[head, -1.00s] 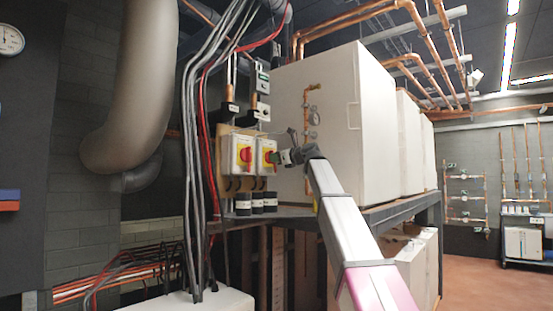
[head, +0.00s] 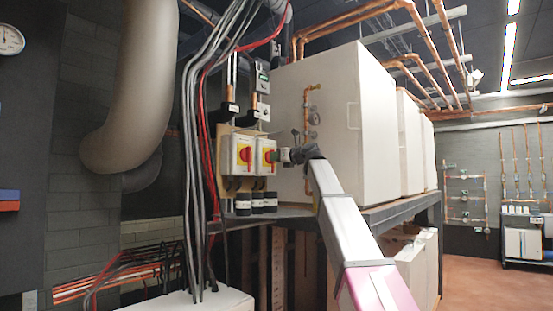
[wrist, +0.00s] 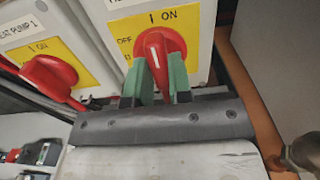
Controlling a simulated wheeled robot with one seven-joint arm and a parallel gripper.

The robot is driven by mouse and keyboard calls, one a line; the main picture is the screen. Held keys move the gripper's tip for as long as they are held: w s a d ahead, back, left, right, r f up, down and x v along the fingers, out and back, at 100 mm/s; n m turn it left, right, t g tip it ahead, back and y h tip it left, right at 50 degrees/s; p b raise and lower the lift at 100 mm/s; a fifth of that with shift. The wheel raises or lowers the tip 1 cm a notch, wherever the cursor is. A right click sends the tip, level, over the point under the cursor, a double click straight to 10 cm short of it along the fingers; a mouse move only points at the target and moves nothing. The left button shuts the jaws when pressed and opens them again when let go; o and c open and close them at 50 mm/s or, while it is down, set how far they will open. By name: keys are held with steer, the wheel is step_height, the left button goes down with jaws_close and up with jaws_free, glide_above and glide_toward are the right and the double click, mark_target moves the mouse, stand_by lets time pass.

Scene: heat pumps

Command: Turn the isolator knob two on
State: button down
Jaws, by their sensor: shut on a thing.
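Two isolator boxes with red knobs on yellow plates hang side by side on the board in the head view. The right box's knob, isolator knob two (wrist: 156,55), fills the middle of the wrist view; it also shows in the head view (head: 270,156). Its white mark points nearly up, close to the "I ON" label. My gripper (wrist: 162,80) has its green fingers closed on either side of this knob. In the head view my gripper (head: 279,156) reaches the right box from the right. The left knob (wrist: 48,77) belongs to the box labelled heat pump 1.
Grey and red cables (head: 194,150) run down left of the boxes. A large white cabinet (head: 335,120) stands right behind my arm. Black cylinders (head: 257,203) sit below the boxes.

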steer(key=c, duration=1)
jaws_free()
steer(key=shift+c, duration=0.2)
steer(key=v, duration=1.1)
